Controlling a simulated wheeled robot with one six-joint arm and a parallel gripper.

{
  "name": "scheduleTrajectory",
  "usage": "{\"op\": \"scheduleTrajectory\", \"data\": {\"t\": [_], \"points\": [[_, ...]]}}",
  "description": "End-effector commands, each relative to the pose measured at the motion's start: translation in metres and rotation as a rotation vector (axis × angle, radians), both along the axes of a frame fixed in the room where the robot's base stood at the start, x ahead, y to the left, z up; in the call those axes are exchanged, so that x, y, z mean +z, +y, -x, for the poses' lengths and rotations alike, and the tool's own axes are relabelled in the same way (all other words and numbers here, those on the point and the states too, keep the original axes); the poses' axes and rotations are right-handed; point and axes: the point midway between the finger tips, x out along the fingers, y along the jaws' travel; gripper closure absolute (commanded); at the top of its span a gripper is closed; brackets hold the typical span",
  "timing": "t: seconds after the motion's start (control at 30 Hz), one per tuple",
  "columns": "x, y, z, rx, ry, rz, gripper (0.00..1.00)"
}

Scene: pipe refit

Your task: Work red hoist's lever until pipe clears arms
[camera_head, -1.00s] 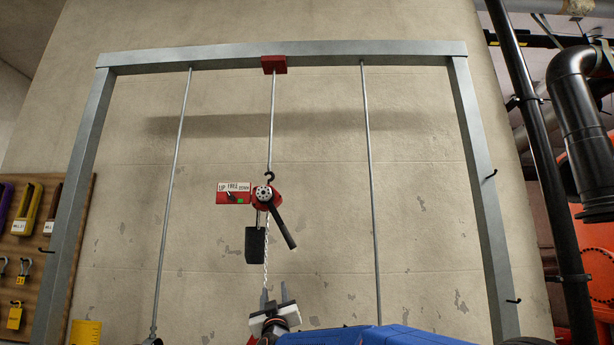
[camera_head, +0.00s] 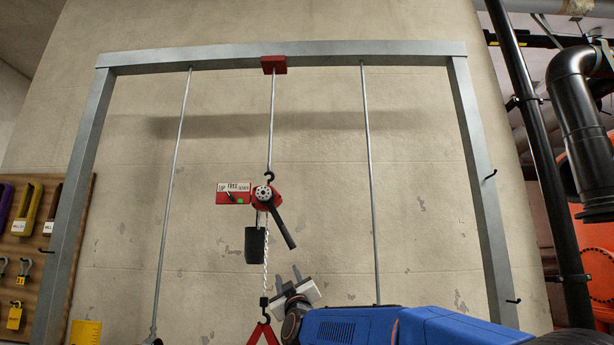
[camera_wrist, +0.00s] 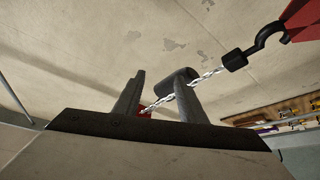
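The red hoist (camera_head: 263,196) hangs by a hook from a rod under the frame's top beam. Its dark lever (camera_head: 285,229) slants down to the right. A sign (camera_head: 233,194) marked UP, FREE and DOWN with a green spot sits at its left. The load chain (camera_head: 265,270) runs down to a black hook (camera_head: 264,302) holding a red triangular piece (camera_head: 263,335). My gripper (camera_head: 287,278) is below the lever, right of the chain. In the wrist view its fingers (camera_wrist: 157,97) are apart; a dark cylinder (camera_wrist: 178,80) shows behind them, perhaps the lever end. The pipe and arms are not visible.
A grey steel frame (camera_head: 300,53) spans the wall, with two thin rods (camera_head: 370,170) hanging on either side of the hoist. A black container (camera_head: 255,245) hangs under the hoist. A tool board (camera_head: 35,240) is at left; black pipes (camera_head: 540,160) stand at right.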

Motion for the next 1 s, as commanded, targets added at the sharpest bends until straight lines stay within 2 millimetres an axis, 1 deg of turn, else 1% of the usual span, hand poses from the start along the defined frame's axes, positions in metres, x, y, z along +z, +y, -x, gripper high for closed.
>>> {"op": "scheduleTrajectory", "data": {"t": [0.03, 0.13, 0.57, 0.8, 1.0], "points": [[0.006, -0.004, 0.000, -0.001, -0.001, 0.013, 0.62], [0.011, -0.007, 0.001, 0.001, 0.001, 0.038, 0.62], [0.016, -0.009, 0.001, 0.000, 0.003, 0.056, 0.62], [0.040, -0.016, 0.001, 0.000, 0.005, 0.134, 0.62], [0.051, -0.019, 0.001, 0.000, 0.008, 0.175, 0.62]]}}
